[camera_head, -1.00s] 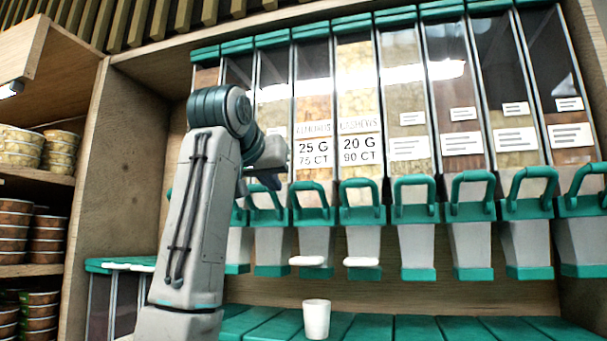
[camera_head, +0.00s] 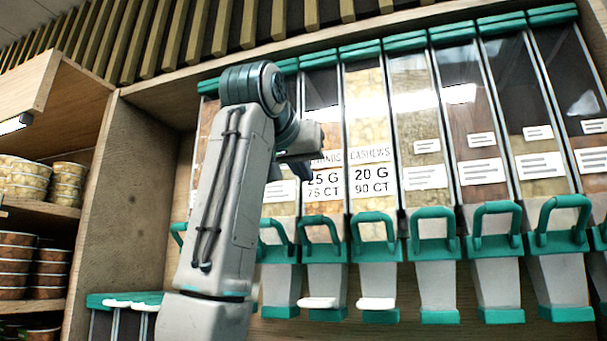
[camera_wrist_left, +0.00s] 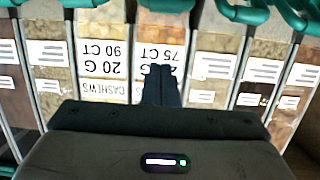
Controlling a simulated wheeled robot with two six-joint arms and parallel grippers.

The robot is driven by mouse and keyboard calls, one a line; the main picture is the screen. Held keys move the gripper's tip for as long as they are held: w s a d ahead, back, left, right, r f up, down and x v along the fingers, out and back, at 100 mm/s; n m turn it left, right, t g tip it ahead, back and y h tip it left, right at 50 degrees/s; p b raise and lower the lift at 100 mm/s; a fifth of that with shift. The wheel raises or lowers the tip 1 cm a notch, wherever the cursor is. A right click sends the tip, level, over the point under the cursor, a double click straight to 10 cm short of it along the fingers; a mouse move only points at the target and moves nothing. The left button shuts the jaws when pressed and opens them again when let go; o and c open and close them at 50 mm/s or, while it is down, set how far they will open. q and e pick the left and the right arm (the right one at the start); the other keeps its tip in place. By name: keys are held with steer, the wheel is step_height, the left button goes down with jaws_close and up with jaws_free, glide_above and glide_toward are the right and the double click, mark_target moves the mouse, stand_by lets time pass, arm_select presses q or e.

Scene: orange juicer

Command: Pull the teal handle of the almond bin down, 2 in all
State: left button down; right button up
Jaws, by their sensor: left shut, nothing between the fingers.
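The almond bin (camera_head: 323,119) is a tall clear dispenser with a sign reading 25 G, 75 CT. Its teal handle (camera_head: 320,230) is an upright loop below the sign, above a pale chute. My left gripper (camera_head: 303,168) is shut and empty, in front of the bin at sign height, above the handle and apart from it. In the left wrist view, which is upside down, my shut fingers (camera_wrist_left: 162,84) cover part of the almond sign (camera_wrist_left: 172,54). A teal part of the almond bin (camera_wrist_left: 167,4) shows at the top edge there. My right gripper is out of view.
The cashew bin (camera_head: 370,110), with its own teal handle (camera_head: 374,229), stands directly right of the almond bin. More bins with similar handles line up on both sides.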

arm_select(q)
steer(key=p, duration=0.5)
glide_above(312, 218)
steer(key=w, duration=0.2)
steer(key=shift+s+d+f, duration=0.2)
steer(key=shift+d+f, duration=0.1)
steer(key=shift+f, duration=0.35)
step_height(312, 218, down, 2)
steer(key=shift+s+a+f, duration=0.25)
steer(key=shift+s+f, duration=0.6)
steer(key=shift+f, duration=0.15)
